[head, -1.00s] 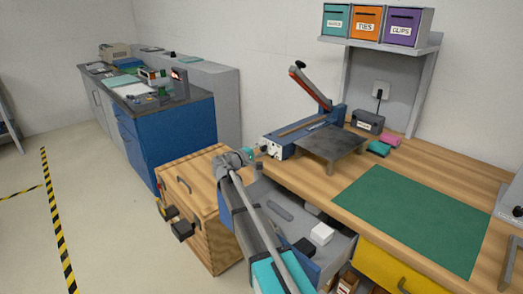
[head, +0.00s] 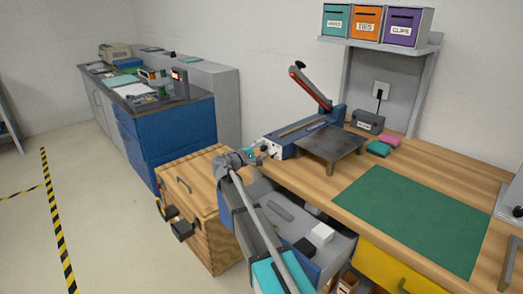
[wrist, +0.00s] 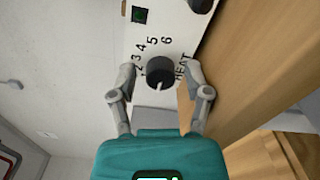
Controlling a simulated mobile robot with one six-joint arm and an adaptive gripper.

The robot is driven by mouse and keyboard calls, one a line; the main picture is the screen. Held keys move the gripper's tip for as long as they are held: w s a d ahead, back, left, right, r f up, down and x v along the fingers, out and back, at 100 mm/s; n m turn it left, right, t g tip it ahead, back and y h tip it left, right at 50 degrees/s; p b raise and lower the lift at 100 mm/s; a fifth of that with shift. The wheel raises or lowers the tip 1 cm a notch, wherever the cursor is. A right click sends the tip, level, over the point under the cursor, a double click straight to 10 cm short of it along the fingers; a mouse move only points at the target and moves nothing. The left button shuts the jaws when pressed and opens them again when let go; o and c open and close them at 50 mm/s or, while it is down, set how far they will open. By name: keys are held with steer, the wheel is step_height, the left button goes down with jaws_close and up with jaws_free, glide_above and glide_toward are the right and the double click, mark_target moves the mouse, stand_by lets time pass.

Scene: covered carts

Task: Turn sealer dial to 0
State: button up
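The sealer (head: 290,138) is a blue and white machine at the back of the wooden bench, its long arm with a dark handle raised. Its black round dial (wrist: 160,72) sits on a white panel, with the printed numbers 2 to 6 around it and the word HEAT to its right. A light pointer mark on the dial points toward the bottom of the wrist view. My gripper (wrist: 160,84) is open, one finger on each side of the dial, with gaps visible beside it. The 0 mark is not visible. In the head view my gripper (head: 264,151) is at the sealer's front end.
A grey metal platform (head: 330,145) stands beside the sealer, with teal and pink packs (head: 379,149) to its right. A green mat (head: 410,215) covers the bench's right part. A wooden cabinet (head: 200,225) stands to the left.

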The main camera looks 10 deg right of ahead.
steer(key=shift+s+m, duration=0.1)
steer(key=shift+m, duration=0.3)
